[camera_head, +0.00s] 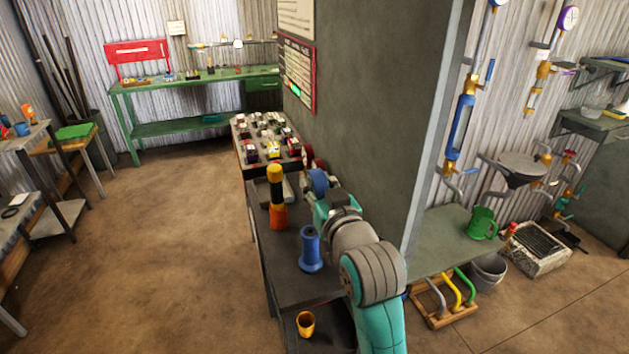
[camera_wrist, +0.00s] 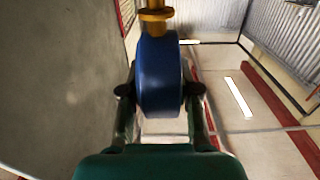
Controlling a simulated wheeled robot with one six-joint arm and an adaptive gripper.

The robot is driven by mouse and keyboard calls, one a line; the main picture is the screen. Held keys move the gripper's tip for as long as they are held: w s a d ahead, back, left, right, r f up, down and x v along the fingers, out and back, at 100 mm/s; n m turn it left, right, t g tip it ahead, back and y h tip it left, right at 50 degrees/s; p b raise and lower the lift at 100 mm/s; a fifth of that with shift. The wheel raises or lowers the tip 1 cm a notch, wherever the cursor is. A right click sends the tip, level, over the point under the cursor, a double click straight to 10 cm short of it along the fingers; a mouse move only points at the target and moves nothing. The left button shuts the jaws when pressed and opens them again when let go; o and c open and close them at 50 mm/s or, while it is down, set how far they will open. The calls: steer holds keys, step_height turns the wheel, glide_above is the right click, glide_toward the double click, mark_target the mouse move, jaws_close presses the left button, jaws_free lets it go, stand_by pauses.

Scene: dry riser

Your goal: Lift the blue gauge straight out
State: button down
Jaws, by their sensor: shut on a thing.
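The blue gauge (camera_wrist: 158,75) fills the middle of the wrist view, with its round blue case seen edge-on. A brass stem (camera_wrist: 155,14) shows at its top edge in that picture. My gripper (camera_wrist: 158,92) is shut on the case, one dark finger pad on each side. In the head view the blue gauge (camera_head: 318,180) shows at the end of my arm, close to the grey wall panel. My gripper (camera_head: 319,193) is partly hidden by my own wrist there. I cannot tell whether the stem is seated in anything.
Red round parts (camera_head: 308,156) are just beyond the gauge. A rack of small blocks (camera_head: 262,140) stands behind. An orange-and-black tool (camera_head: 276,200) and a blue spool-like piece (camera_head: 310,250) stand on the dark bench. The tall grey panel (camera_head: 380,110) is close on the right.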

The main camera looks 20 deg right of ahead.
steer(key=shift+s+r, duration=0.15)
steer(key=shift+s, duration=2.15)
